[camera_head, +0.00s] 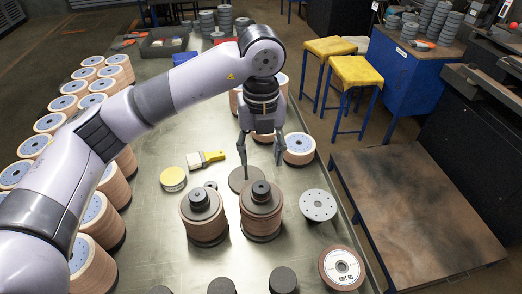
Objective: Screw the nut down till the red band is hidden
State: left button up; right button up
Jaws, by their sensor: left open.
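Two stacks of brown flap discs stand on the metal table, a left stack (204,222) and a right stack (262,214). Each has a dark stepped round piece on top, on the left stack (199,198) and on the right stack (261,189). I cannot tell which part is the nut, and I make out no red band on either. My right gripper is out of view.
A flat grey disc (240,184) lies below my left gripper. A yellow brush (207,158), a yellow-topped tin (173,178), a perforated plate (318,205) and a labelled disc (341,267) lie around. Many disc stacks line the left edge. The table's middle is partly clear.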

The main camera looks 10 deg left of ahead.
pick_arm(q)
jog(key=n, duration=1.4)
send_over(261, 188)
jog(key=shift+f, duration=3.5)
jog(key=shift+f+b, duration=1.75)
jog(key=shift+f, duration=0.25)
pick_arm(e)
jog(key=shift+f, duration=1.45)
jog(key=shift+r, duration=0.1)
